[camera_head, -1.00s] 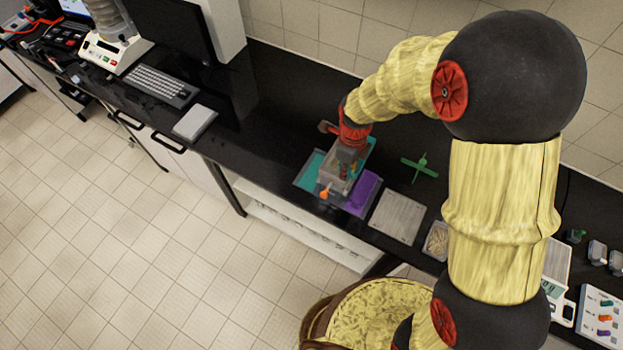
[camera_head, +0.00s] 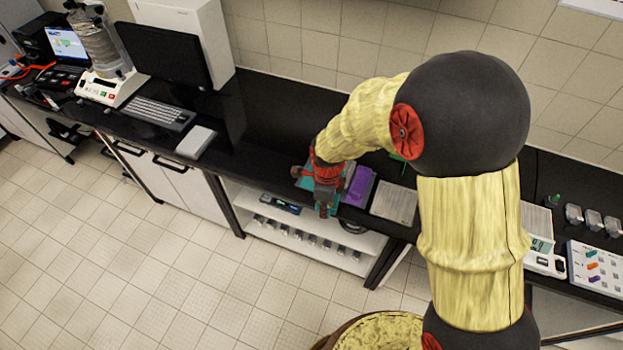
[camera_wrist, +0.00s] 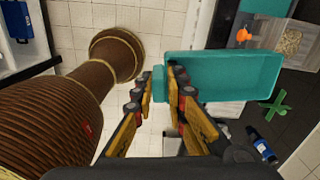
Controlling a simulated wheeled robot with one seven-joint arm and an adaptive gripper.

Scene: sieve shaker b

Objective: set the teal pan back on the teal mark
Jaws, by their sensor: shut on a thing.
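My gripper (camera_wrist: 160,84) is shut on the small end tab of the teal pan (camera_wrist: 222,76) in the wrist view. The pan extends right from the fingers, and its visible inside looks empty. In the head view my gripper (camera_head: 325,205) is at the front edge of the bench, and it and the arm hide most of the pan. A teal patch, which looks like the teal mark (camera_head: 303,182), shows just left of the gripper. A teal surface, likely the mark, also shows at the top of the wrist view (camera_wrist: 265,5). The gap between pan and bench cannot be judged.
A purple mat or pan (camera_head: 358,187) lies right of the gripper, then a grey plate (camera_head: 394,203). The wrist view shows an orange object (camera_wrist: 243,35), a container of beige pieces (camera_wrist: 290,40) and a green cross-shaped object (camera_wrist: 273,107).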

